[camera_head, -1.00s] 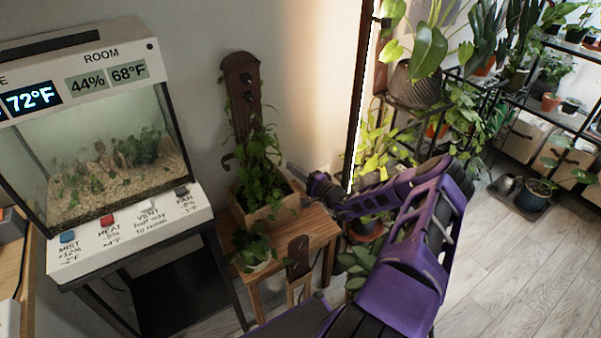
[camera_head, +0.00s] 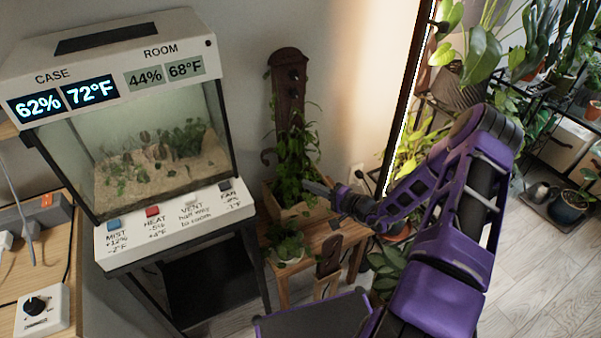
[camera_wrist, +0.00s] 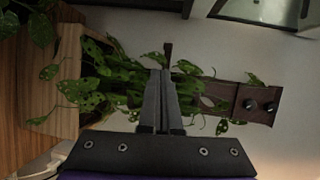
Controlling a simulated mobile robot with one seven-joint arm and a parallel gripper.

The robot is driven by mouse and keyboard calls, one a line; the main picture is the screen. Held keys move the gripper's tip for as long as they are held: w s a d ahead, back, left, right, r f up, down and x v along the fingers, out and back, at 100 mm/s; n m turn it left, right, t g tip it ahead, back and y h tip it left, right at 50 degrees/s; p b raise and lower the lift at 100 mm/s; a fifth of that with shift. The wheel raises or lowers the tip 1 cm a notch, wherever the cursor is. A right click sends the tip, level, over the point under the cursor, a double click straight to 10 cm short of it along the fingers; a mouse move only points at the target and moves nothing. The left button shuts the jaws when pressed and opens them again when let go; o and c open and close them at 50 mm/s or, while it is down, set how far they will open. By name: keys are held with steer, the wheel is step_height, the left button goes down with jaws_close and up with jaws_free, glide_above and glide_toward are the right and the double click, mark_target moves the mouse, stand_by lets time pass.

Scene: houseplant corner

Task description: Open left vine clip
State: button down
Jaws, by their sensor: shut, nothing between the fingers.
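A dark wooden board (camera_head: 287,88) with two black knobs stands against the wall behind a wooden planter (camera_head: 318,213). A leafy vine (camera_head: 292,160) climbs it. A dark curved piece (camera_head: 268,156) juts from the board's left side, perhaps the left clip; I cannot tell whether it is open. In the wrist view the board (camera_wrist: 226,97) lies sideways, and a dark peg (camera_wrist: 168,50) sticks up from its upper edge. My gripper (camera_wrist: 163,72) is shut and empty, in front of the vine, its tips just below the peg in that picture. It also shows in the head view (camera_head: 306,184).
A glass terrarium (camera_head: 150,150) with a front panel of coloured buttons stands left of the planter. A small potted plant (camera_head: 288,247) sits on the wooden stand (camera_head: 340,240). More plants and shelves fill the right. A dial box (camera_head: 38,306) lies at lower left.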

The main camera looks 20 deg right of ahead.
steer(key=r+x, duration=0.2)
steer(key=x, duration=1.1)
steer(key=shift+f+b, duration=0.3)
steer(key=shift+b, duration=0.15)
